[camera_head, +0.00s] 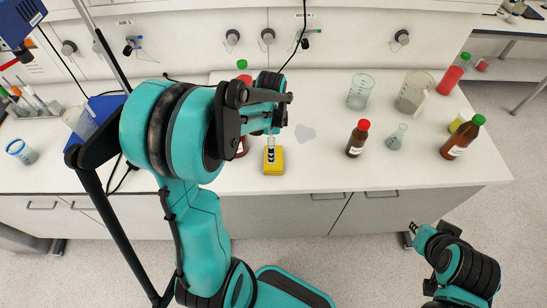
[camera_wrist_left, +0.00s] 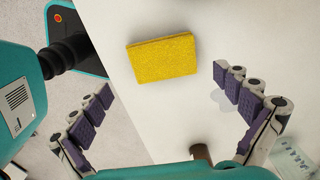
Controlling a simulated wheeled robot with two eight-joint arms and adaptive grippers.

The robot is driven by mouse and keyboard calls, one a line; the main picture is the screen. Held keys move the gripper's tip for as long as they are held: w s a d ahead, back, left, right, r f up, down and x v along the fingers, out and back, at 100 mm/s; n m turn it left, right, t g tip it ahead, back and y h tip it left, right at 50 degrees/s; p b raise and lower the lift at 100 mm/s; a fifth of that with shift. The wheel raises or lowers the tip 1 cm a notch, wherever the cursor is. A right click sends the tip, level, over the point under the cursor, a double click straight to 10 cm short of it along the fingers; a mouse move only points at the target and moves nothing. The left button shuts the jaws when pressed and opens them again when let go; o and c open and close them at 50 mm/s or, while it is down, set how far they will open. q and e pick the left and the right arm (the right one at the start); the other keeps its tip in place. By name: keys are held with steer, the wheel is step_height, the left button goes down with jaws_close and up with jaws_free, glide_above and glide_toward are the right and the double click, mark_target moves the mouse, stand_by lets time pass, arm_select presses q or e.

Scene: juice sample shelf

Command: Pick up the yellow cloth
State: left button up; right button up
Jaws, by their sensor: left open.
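The yellow cloth (camera_head: 273,162) lies on the white bench near its front edge, looking like a thick folded block. It shows whole in the left wrist view (camera_wrist_left: 162,58). My left gripper (camera_head: 271,143) is just above and behind the cloth in the head view. In the left wrist view my left gripper (camera_wrist_left: 162,88) has its fingers spread wide with nothing between them, and the cloth lies beyond the fingertips. My right gripper (camera_head: 411,233) is in front of the bench at the lower right, away from the cloth; its opening is too small to judge.
A pale spill (camera_head: 305,133) lies right of the cloth. A red-capped brown bottle (camera_head: 357,139), a flask (camera_head: 397,137) and a green-capped brown bottle (camera_head: 462,138) stand further right. Beakers stand behind. Another brown bottle (camera_head: 241,147) is partly hidden by my left arm.

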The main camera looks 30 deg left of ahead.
arm_select(q)
steer(key=f, duration=0.2)
steer(key=f+b, duration=0.1)
steer(key=f, duration=0.2)
steer(key=f+b, duration=0.1)
steer(key=f, duration=0.1)
steer(key=shift+a+f, duration=0.15)
steer(key=shift+a, duration=0.1)
steer(key=c, duration=0.8)
